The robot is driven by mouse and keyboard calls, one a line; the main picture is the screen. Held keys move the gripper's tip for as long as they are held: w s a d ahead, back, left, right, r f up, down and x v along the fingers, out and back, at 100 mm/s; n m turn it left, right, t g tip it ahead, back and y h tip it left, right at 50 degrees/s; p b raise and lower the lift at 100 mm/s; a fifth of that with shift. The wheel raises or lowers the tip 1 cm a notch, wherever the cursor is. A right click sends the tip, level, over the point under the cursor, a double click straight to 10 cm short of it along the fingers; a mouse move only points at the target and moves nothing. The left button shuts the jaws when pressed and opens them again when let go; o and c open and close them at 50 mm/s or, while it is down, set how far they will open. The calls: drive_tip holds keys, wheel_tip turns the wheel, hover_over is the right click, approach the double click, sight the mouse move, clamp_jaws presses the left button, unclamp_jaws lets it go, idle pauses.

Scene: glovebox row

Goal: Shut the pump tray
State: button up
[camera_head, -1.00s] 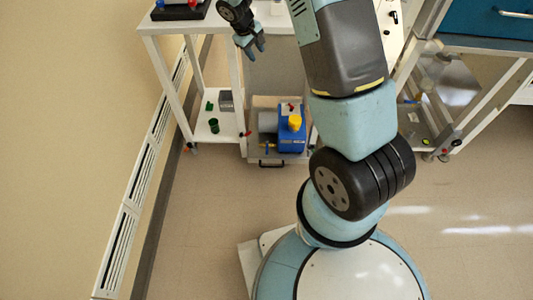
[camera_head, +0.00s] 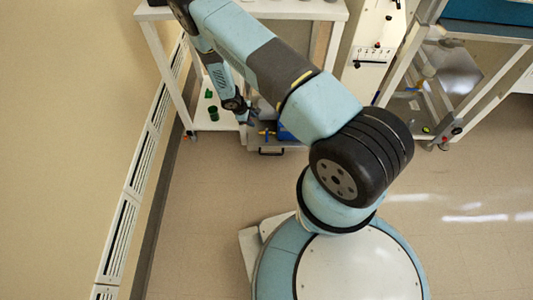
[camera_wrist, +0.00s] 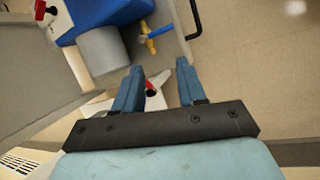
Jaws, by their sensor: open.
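The pump tray (camera_head: 290,146) sits low in the white bench and sticks out in front of its lower shelf. Its black handle (camera_head: 270,153) is on the front; part of the handle also shows at the top of the wrist view (camera_wrist: 195,15). On the tray is a blue pump (camera_head: 285,132), partly hidden by my arm. In the wrist view the pump shows a grey cylinder (camera_wrist: 102,50) and a yellow valve (camera_wrist: 148,38) with a blue lever. My gripper (camera_head: 251,119) is open and empty at the tray's left side. Its two fingers (camera_wrist: 159,71) are apart, with the valve beyond them.
A green cup (camera_head: 213,113) stands on the shelf left of the tray. A white bench leg (camera_head: 167,70) is left of my arm, near the wall vent (camera_head: 140,175). A metal-framed bench (camera_head: 400,60) stands at right. The floor in front of the tray is clear.

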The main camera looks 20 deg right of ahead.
drive_tip(key=n, duration=0.2)
approach(269, 154)
drive_tip(key=shift+g, duration=0.3)
drive_tip(key=x, duration=0.5)
drive_tip(key=w+x, duration=0.1)
drive_tip(key=x, duration=0.2)
drive_tip(key=shift+d, duration=0.35)
drive_tip(key=shift+r, duration=0.1)
drive_tip(key=shift+c, duration=0.2)
clamp_jaws()
